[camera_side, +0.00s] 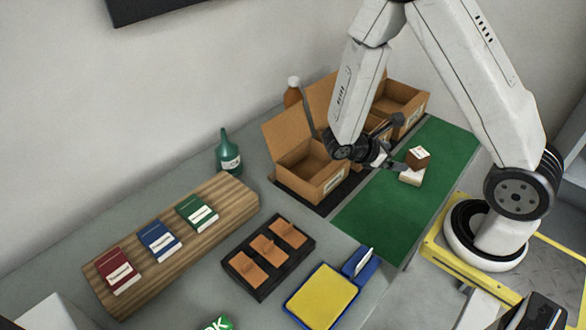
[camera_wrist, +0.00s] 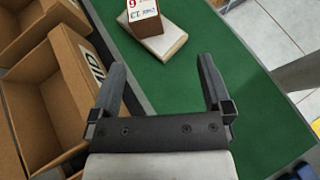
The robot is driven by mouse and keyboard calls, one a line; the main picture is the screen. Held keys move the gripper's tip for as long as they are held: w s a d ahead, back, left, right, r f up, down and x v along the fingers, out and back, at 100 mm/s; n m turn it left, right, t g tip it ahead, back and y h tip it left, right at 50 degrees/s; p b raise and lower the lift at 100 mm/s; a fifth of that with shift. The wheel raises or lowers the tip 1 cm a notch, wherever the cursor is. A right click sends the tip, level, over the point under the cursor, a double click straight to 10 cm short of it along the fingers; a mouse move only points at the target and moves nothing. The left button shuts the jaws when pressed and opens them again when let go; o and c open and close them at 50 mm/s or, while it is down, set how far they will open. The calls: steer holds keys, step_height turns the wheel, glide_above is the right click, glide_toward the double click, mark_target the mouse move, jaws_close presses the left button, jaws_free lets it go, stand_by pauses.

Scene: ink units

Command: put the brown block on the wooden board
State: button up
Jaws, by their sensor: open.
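The brown block (camera_side: 418,158), with a white label on its top, sits on a pale flat block (camera_side: 411,177) on the green mat (camera_side: 377,219). In the wrist view the brown block (camera_wrist: 144,17) shows at the top edge, partly cut off, with the pale flat block (camera_wrist: 160,42) under it. My gripper (camera_side: 397,167) is beside the stack, to its left in the side view. In the wrist view my gripper (camera_wrist: 160,75) has its fingers wide apart with nothing between them. The wooden board (camera_side: 163,262) lies at the left of the table and carries red, blue and green blocks.
Open cardboard boxes (camera_side: 304,172) stand behind the mat. A teal bottle (camera_side: 229,155) stands behind the board. A dark tray with brown pieces (camera_side: 267,256) and a yellow pad in a blue tray (camera_side: 321,297) lie in front. The board's far right end has bare wood.

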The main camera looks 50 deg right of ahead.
steer(key=w+a+r+m+t+y, duration=0.2)
steer(key=a+r+m+t+y, duration=0.1)
steer(key=a+m+t+y, duration=0.1)
steer(key=w+a+r+m+t+y, duration=0.1)
steer(key=a+r+m+t+y, duration=0.3)
steer(key=a+m+y, duration=0.2)
steer(key=a+m, duration=0.2)
steer(key=a, duration=0.2)
steer(key=shift+w+a+r+y, duration=0.15)
steer(key=shift+w+r+y, duration=0.05)
steer(key=shift+w+y, duration=0.2)
